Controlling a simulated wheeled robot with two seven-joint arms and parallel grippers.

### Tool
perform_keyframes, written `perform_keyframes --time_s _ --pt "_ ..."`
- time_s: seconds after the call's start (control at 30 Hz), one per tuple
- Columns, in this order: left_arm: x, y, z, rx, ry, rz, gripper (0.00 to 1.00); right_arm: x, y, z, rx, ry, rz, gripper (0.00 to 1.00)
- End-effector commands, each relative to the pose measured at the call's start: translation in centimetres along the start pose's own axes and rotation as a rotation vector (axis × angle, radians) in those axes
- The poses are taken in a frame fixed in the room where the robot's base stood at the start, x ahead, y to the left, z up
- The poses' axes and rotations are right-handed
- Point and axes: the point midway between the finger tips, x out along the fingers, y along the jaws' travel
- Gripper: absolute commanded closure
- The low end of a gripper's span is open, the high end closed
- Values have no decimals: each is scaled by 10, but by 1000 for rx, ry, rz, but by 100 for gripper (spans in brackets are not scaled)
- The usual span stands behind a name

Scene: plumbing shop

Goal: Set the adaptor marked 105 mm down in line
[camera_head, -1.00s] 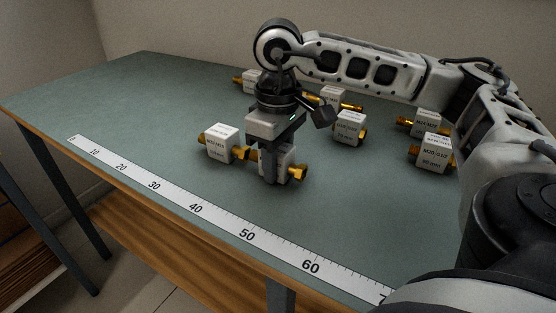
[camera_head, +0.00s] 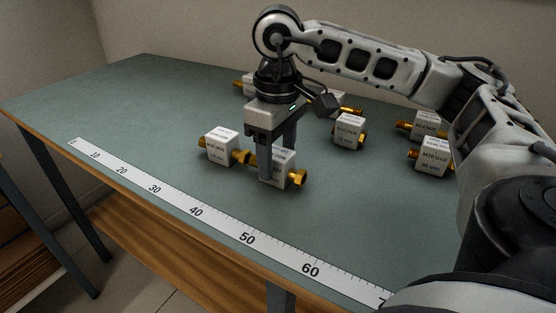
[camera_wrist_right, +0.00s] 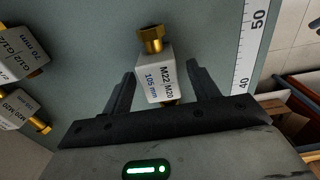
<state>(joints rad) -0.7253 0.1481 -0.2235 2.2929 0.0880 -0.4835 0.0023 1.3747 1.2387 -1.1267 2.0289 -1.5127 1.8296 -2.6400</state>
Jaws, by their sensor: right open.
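The adaptor marked 105 mm (camera_head: 281,168), a white block with brass ends, rests on the green table top. Its label reads M22 M20 and 105 mm in the right wrist view (camera_wrist_right: 154,80). My right gripper (camera_head: 278,163) is open, with one finger on each side of the block; the near finger hides part of it. Both fingers also show in the wrist view (camera_wrist_right: 160,70), with gaps beside the block. Another white adaptor (camera_head: 220,148) lies to its left, roughly end to end with it; whether their brass ends touch is unclear. My left gripper is not in view.
A white measuring strip (camera_head: 197,212) runs along the table's front edge. Several other adaptors stand behind and to the right, among them one behind my gripper (camera_head: 348,132) and one farther right (camera_head: 432,158). The table (camera_head: 345,205) right of the 105 mm adaptor is clear.

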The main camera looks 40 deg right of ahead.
Motion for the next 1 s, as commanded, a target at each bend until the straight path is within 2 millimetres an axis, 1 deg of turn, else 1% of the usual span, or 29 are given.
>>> perform_keyframes --time_s 0.03,0.2,0.3,0.4,0.57,0.7,1.0 --pt "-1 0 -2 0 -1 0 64 -14 0 -1 0 6 0 40" --pt "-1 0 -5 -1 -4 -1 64 -52 0 -1 -1 5 0 40" --pt "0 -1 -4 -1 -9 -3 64 -71 0 -1 -2 4 0 40" --pt "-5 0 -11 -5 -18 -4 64 -89 0 0 0 2 1 40" --pt "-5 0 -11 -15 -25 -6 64 -97 0 0 0 0 0 40" --pt "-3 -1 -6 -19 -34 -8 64 -97 0 0 0 -1 0 40" --pt "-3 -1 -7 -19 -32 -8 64 -97 0 0 0 0 0 40"
